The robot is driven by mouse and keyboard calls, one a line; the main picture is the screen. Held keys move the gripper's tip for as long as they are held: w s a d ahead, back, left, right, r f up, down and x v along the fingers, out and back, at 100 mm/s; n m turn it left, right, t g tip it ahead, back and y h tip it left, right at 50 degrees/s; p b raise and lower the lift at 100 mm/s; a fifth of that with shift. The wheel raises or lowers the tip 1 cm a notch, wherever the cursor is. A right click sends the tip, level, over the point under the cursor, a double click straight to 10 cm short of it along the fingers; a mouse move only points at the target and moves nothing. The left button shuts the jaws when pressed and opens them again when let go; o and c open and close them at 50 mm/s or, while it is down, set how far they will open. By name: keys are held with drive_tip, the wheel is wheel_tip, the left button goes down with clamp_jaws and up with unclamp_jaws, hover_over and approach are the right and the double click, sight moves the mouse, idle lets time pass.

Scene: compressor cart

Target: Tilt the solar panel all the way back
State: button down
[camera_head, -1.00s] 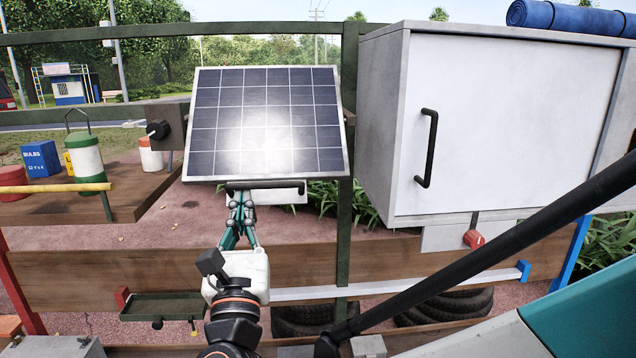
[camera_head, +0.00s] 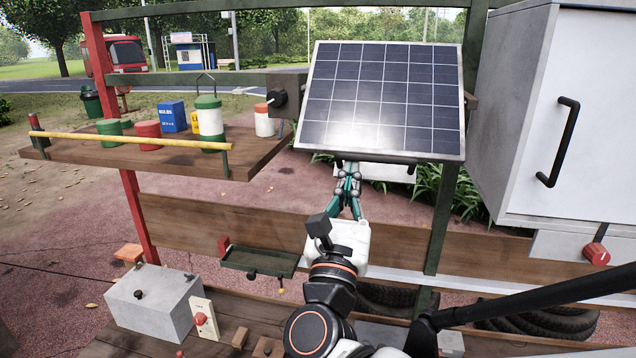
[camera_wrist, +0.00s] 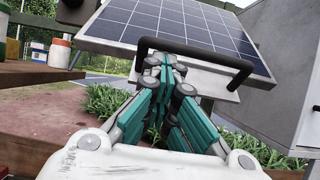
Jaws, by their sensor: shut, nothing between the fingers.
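The solar panel (camera_head: 382,98) is a dark blue gridded plate in a light frame, tilted with its top edge farther from me. It also fills the top of the wrist view (camera_wrist: 185,32). A black bar handle (camera_wrist: 195,58) runs along its lower edge; in the head view the handle (camera_head: 375,158) is seen almost edge-on. My gripper (camera_head: 349,168) is shut and empty at the panel's lower edge. In the wrist view its fingertips (camera_wrist: 166,62) overlap the handle's left half; whether they touch it I cannot tell.
A shelf (camera_head: 150,158) with cans and a yellow rail stands left of the panel. A white cabinet (camera_head: 535,120) with a black handle stands close on the right. A green tray (camera_head: 258,260) and a grey box (camera_head: 153,300) sit lower left.

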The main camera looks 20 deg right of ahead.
wheel_tip(320, 180, down, 4)
drive_tip(key=w+b, duration=0.2)
drive_tip(key=b, duration=0.2)
drive_tip(key=s+a+f, duration=0.1)
drive_tip(key=s+a, duration=0.3)
drive_tip(key=s, duration=0.4)
drive_tip(key=shift+f, duration=0.4)
drive_tip(key=shift+s+a, duration=0.15)
drive_tip(key=shift+s, duration=0.05)
drive_tip(key=shift+w, duration=0.1)
